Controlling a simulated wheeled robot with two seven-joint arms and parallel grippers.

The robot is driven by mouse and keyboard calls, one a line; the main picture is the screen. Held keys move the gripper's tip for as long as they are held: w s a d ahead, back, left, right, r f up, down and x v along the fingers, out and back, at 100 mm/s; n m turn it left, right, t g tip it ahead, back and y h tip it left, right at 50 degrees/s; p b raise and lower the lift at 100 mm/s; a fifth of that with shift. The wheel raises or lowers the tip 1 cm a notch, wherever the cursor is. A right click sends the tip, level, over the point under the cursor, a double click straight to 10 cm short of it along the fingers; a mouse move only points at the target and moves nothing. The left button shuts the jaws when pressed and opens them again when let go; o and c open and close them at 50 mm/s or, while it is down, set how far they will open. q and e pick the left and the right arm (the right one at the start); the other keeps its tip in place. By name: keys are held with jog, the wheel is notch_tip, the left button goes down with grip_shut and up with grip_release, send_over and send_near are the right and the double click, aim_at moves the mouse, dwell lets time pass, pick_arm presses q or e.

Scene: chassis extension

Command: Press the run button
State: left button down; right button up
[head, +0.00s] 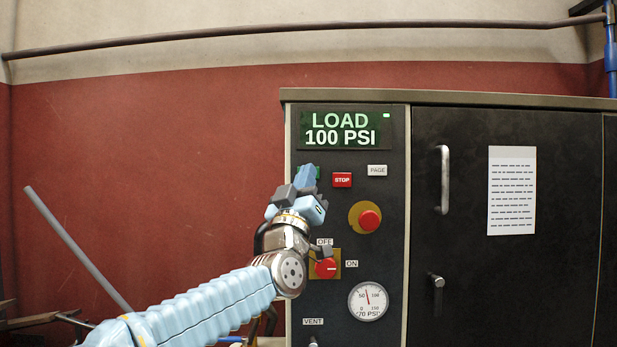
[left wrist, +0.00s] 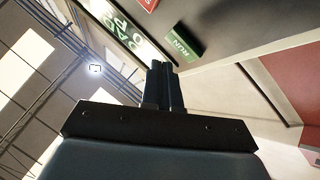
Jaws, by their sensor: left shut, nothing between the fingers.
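The green run button (left wrist: 183,42) shows in the left wrist view, on the dark panel. In the head view only a green sliver of it (head: 318,172) shows; my left gripper (head: 301,177) covers the rest. That gripper is shut and empty, with its fingers pointing up in front of the panel. In the left wrist view its fingertips (left wrist: 160,66) stand just below and left of the button in the picture. I cannot tell whether they touch the panel. My right gripper is not in view.
The panel also has a lit display (head: 341,130) reading "LOAD 100 PSI", a red stop button (head: 342,180), a white page button (head: 377,170), a red mushroom knob (head: 369,220), a red rotary switch (head: 326,268) and a gauge (head: 368,301). A handled cabinet door (head: 460,250) is at right.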

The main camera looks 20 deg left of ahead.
pick_arm(q)
jog(key=s+b, duration=0.1)
jog(key=s, duration=0.1)
jog(key=s+d+b, duration=0.1)
jog(key=s, duration=0.1)
jog(key=shift+d, duration=0.1)
dwell(0.8)
